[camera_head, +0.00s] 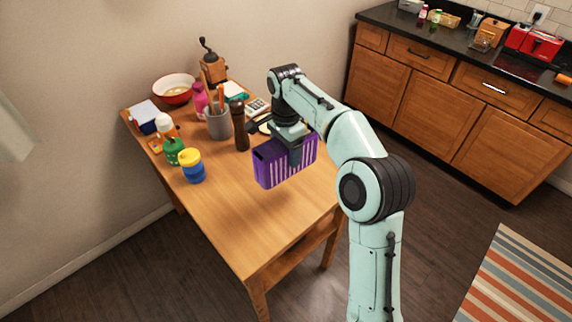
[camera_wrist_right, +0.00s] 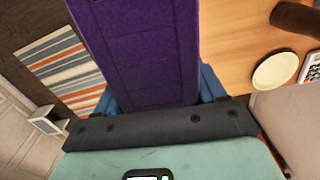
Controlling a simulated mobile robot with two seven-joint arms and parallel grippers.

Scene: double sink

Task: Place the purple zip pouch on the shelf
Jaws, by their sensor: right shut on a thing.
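The purple zip pouch (camera_head: 285,160) has white stripes on its side and hangs below my right gripper (camera_head: 293,145). The gripper is shut on it. The pouch appears held above the wooden table (camera_head: 260,225), though its exact height is hard to tell. In the right wrist view the pouch (camera_wrist_right: 145,50) fills the middle between the blue fingers of my right gripper (camera_wrist_right: 160,92). My left gripper is not in view.
Several objects crowd the table's far left: a red bowl (camera_head: 174,88), a grey cup (camera_head: 218,122), a dark brown mill (camera_head: 240,126), a blue-yellow jar (camera_head: 191,165) and a coffee grinder (camera_head: 212,68). The table's front is clear. A counter (camera_head: 455,45) stands at the back right.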

